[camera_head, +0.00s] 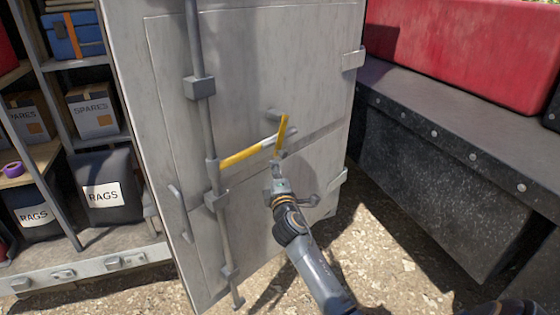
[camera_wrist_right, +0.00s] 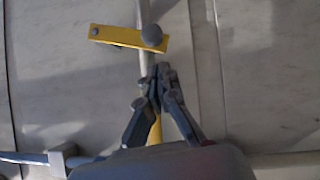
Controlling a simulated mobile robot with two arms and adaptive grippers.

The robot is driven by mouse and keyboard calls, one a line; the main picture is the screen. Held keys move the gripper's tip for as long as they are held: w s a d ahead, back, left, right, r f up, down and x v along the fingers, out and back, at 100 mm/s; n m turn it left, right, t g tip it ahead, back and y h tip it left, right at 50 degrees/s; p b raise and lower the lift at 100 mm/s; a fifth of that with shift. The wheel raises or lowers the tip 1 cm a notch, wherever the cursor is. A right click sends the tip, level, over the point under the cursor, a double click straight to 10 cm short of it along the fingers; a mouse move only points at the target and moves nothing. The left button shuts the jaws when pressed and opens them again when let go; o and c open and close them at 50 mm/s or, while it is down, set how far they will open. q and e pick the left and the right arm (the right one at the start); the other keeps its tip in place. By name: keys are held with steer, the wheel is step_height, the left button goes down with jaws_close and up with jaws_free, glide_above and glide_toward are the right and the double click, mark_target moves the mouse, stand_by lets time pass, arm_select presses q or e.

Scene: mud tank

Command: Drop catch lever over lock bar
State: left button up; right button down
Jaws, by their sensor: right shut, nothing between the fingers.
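The yellow catch lever (camera_head: 281,134) stands out steeply against the grey door in the head view. In the right wrist view, the catch lever (camera_wrist_right: 118,37) is a flat yellow plate with a round dark knob at its right end. A lock bar with a yellow sleeve (camera_head: 240,156) runs from the upright rod toward the lever. In the wrist view the grey part of the bar (camera_wrist_right: 146,66) passes by the lever's knob end; whether they touch is unclear. My right gripper (camera_head: 278,165) is shut and empty just below the lever; its fingertips (camera_wrist_right: 160,72) hide part of the bar. My left gripper is out of view.
The grey door (camera_head: 255,70) carries an upright rod (camera_head: 206,130) with brackets. Shelves with boxes and rags bags (camera_head: 104,190) stand at left. A dark speckled ledge (camera_head: 440,160) with a red box (camera_head: 470,50) lies at right. Gravel ground (camera_head: 390,265) is open between.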

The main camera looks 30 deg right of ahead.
steer(key=shift+w+d+r, duration=0.1)
steer(key=shift+w+d, duration=0.1)
steer(key=shift+d, duration=0.4)
steer(key=shift+w+d+r, duration=0.1)
steer(key=shift+w+d, duration=0.05)
steer(key=shift+d, duration=0.4)
steer(key=shift+f, duration=0.1)
steer(key=d+n+t+b, duration=0.1)
steer(key=b, duration=0.2)
steer(key=d+f+n+b, duration=0.1)
steer(key=b, duration=0.3)
steer(key=w+d+n+t+b, duration=0.1)
steer(key=d+n+b, duration=0.1)
steer(key=b, duration=0.2)
steer(key=shift+f+t+y, duration=0.3)
steer(key=shift+f, duration=0.1)
steer(key=shift+s, duration=0.1)
